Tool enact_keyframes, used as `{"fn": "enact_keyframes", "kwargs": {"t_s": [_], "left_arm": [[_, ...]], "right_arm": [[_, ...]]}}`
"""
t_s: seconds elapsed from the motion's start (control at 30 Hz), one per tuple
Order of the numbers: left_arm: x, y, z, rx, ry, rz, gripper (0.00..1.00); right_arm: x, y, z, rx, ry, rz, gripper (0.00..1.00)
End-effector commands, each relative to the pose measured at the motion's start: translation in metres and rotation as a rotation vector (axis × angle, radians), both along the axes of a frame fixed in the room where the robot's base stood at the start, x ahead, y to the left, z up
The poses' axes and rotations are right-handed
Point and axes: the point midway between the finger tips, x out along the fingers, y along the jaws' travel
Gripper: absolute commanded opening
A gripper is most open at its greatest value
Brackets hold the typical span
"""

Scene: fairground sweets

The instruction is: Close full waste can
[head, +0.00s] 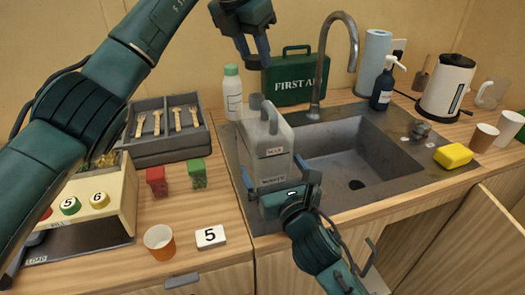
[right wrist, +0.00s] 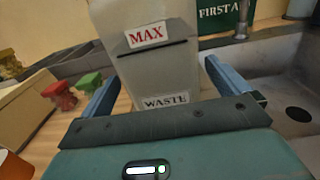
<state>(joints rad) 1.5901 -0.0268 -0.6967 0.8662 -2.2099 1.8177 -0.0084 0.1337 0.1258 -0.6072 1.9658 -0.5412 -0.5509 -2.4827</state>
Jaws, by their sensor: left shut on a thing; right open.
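The waste can (head: 268,155) is a grey canister with red-lettered MAX and dark WASTE labels, upright at the sink's left edge. A grey neck (head: 255,101) and a handle top it. My right gripper (head: 278,182) is open at its lower front. In the right wrist view the can (right wrist: 155,75) stands between the two spread fingers (right wrist: 163,90); contact cannot be told. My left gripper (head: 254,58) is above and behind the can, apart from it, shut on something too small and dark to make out. The can's cap is not clearly seen.
A green first aid case (head: 294,76), white bottle (head: 232,93) and tap (head: 330,60) stand close behind the can. The sink (head: 345,150) is right.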

Motion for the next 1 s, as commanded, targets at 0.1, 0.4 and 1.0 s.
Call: {"fn": "enact_keyframes", "kwargs": {"t_s": [0.1,0.4,1.0], "left_arm": [[-0.0001,-0.0001,0.0,0.0,0.0,0.0,0.17],[-0.0001,-0.0001,0.0,0.0,0.0,0.0,0.17],[-0.0001,-0.0001,0.0,0.0,0.0,0.0,0.17]], "right_arm": [[0.0093,0.0031,0.0006,0.0,-0.001,-0.001,1.0],[0.0132,0.0044,0.0001,0.0,0.0,0.0,1.0],[0.0126,0.0045,0.0,0.0,0.0,0.001,0.57]]}}
